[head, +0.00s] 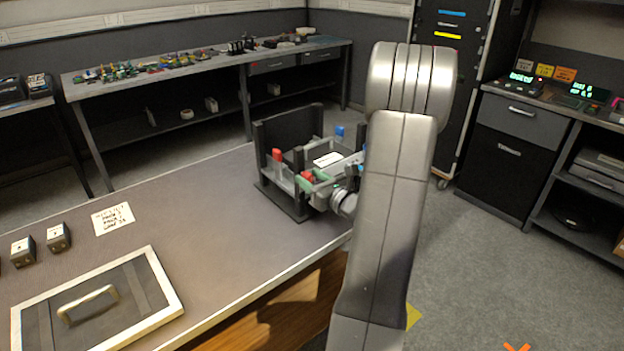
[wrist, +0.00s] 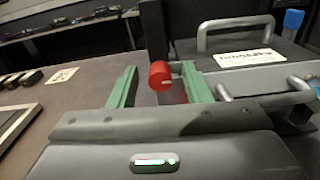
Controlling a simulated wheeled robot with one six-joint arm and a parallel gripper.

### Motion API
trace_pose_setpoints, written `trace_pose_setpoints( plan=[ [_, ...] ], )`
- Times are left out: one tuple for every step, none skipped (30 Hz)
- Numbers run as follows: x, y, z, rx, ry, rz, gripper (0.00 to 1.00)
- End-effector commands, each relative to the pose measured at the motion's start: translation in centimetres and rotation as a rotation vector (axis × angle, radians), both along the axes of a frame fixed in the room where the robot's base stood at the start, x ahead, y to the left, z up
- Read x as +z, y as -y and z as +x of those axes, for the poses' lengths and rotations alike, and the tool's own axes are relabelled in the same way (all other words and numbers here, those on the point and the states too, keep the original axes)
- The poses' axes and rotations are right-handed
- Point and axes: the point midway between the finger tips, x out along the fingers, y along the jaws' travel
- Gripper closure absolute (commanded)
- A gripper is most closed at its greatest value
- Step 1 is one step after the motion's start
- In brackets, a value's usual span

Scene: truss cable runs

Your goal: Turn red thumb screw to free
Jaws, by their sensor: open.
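The red thumb screw (wrist: 160,76) shows in the wrist view between the two green fingers of my gripper (wrist: 159,68), with gaps visible on both sides. My gripper is open and holds nothing. In the head view the green fingers (head: 313,180) are at the front of the dark fixture (head: 290,203). A red knob (head: 307,175) shows beside them, and another red knob (head: 277,155) stands on a post to the left. I cannot tell for certain which one the wrist view shows. The screw's shaft is mostly hidden.
The fixture has a white label (wrist: 243,58), a grey handle (wrist: 235,22) and a blue knob (wrist: 293,19). On the table are a framed panel (head: 165,290), a paper note (head: 113,219) and small boxes (head: 58,237).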

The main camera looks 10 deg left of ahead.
Motion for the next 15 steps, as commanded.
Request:
trace_pose_setpoints(
  plan=[
    [0.0, 0.02, -0.01, 0.0, 0.0, 0.0, 0.62],
    [0.01, 0.02, -0.01, 0.0, 0.0, 0.0, 0.68],
    [0.01, 0.02, -0.01, 0.0, 0.0, 0.0, 0.76],
    [0.01, 0.02, -0.01, 0.0, 0.0, 0.0, 0.82],
    [0.01, 0.02, -0.02, 0.0, 0.0, 0.0, 0.87],
    [0.01, 0.02, -0.02, 0.0, 0.0, 0.0, 0.95],
    [0.01, 0.02, -0.02, 0.0, 0.0, 0.0, 1.0],
    [0.01, 0.02, -0.02, 0.0, 0.0, 0.0, 1.0],
    [0.0, 0.03, -0.02, 0.0, 0.001, -0.001, 1.0],
    [-0.02, 0.03, -0.03, 0.0, 0.002, -0.001, 1.0],
    [-0.06, 0.03, -0.03, 0.0, 0.004, -0.003, 1.0],
    [-0.12, 0.03, -0.03, 0.0, 0.01, -0.007, 1.0],
    [-0.16, 0.02, -0.03, 0.0, 0.016, -0.012, 1.0],
    [-0.2, 0.02, -0.02, 0.0, 0.024, -0.016, 1.0],
    [-0.24, 0.02, -0.02, 0.0, 0.035, -0.025, 1.0]
  ],
)
